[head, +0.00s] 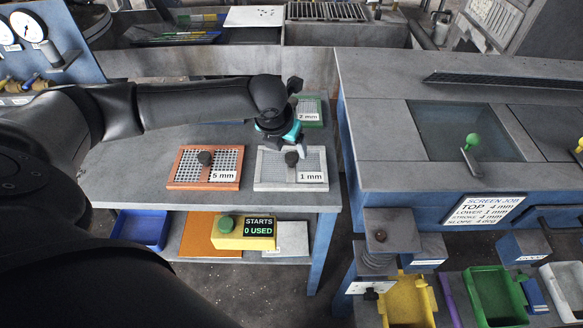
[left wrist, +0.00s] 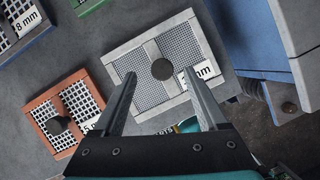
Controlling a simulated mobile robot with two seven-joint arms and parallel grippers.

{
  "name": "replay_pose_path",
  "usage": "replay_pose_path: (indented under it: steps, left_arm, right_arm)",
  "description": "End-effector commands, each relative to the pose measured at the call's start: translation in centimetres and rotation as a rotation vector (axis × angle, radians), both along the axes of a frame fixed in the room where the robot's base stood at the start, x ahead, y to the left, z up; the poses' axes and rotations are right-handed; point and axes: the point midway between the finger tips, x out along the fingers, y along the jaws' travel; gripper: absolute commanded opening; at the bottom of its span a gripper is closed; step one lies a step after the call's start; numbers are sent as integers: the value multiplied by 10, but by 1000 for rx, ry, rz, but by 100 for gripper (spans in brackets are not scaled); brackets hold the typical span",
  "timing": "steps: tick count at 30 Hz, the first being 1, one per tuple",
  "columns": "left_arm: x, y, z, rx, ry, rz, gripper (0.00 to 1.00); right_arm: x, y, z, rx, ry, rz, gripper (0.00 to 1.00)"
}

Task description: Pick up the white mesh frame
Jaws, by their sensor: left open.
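The white mesh frame (head: 266,172), labelled 1 mm, lies flat on the grey table with a dark round knob (head: 291,158) at its middle. In the left wrist view the same white frame (left wrist: 130,62) lies ahead of the fingers, and its knob (left wrist: 162,69) shows between and beyond the fingertips. My left gripper (head: 286,147) is above the frame's far side. It also shows in the left wrist view (left wrist: 158,82), with its fingers spread apart and nothing between them. My right gripper is not in view.
An orange-red 5 mm frame (head: 205,182) lies left of the white one; a green 2 mm frame (head: 309,111) is behind it. A blue-sided machine with a grey top (head: 375,130) stands close on the right. Bins and a yellow counter box (head: 243,233) are lower down.

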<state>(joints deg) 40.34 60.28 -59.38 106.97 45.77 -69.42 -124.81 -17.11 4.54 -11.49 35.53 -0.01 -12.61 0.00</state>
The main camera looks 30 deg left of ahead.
Motion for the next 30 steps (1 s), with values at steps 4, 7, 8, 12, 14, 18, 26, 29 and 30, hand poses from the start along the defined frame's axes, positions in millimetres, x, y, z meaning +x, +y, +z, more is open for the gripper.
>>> replay_pose_path:
  steps: [4,7,8,12,14,18,26,29,30]
  left_arm:
    - [4,-1,-20,0,4,1,76]
    - [9,-2,-36,0,4,1,76]
    - [10,-1,-39,0,3,1,76]
    - [15,0,-48,2,1,1,76]
    - [15,0,-49,1,1,-1,76]
    - [15,0,-49,1,1,-1,76]
    - [15,0,-48,1,1,0,53]
    - [15,0,-48,1,1,0,42]
    - [15,0,-48,1,1,0,37]
  right_arm:
    - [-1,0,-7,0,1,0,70]
    - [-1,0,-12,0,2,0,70]
    - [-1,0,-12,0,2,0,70]
    - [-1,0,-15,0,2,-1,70]
    - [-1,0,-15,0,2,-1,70]
    - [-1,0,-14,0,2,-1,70]
    - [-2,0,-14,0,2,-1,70]
    - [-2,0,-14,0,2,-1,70]
    - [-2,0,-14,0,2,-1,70]
